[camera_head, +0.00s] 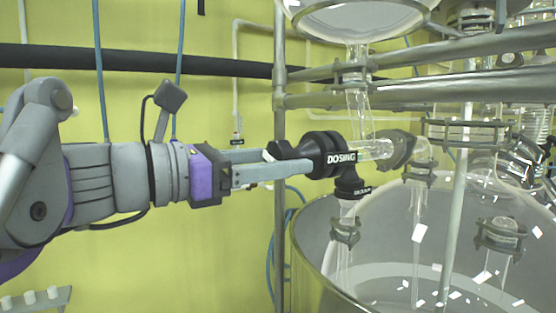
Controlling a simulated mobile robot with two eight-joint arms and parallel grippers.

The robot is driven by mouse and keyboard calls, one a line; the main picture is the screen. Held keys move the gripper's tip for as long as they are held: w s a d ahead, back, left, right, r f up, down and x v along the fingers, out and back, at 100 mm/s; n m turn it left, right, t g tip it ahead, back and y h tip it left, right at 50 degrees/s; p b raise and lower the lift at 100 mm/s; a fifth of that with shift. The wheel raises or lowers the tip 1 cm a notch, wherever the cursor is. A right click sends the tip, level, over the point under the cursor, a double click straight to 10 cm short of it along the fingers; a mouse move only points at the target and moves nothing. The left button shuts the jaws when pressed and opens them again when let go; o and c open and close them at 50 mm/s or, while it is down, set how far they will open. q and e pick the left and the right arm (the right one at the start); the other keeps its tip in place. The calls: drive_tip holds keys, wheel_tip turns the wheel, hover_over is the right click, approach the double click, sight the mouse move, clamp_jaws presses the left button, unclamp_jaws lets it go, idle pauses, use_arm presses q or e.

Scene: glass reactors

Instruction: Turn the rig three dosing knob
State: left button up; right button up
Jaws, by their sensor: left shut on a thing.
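The dosing knob (284,150) is a black ribbed knob at the left end of a valve body labelled "DOSING" (341,157). The valve sits on glass piping above a large vessel. My left gripper (285,159) reaches in from the left, level, with its two grey fingers around the knob, shut on it. The far finger is partly hidden behind the knob. My right gripper is not in view.
A large round vessel (300,235) with a metal rim stands below the valve. Metal frame tubes (420,92) and an upright post (280,230) stand close to the knob. Clamped glass pipes (358,105) crowd the right. Left of the post is open space before the yellow wall.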

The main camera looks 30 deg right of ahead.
use_arm(q)
drive_tip(key=shift+m, duration=0.3)
drive_tip(key=m, duration=0.3)
drive_tip(key=shift+m+p, duration=0.3)
drive_tip(key=shift+p, duration=0.05)
drive_tip(key=m, duration=0.8)
drive_tip(key=shift+r+m, duration=0.1)
drive_tip(key=shift+m, duration=2.3)
drive_tip(key=o, duration=1.4)
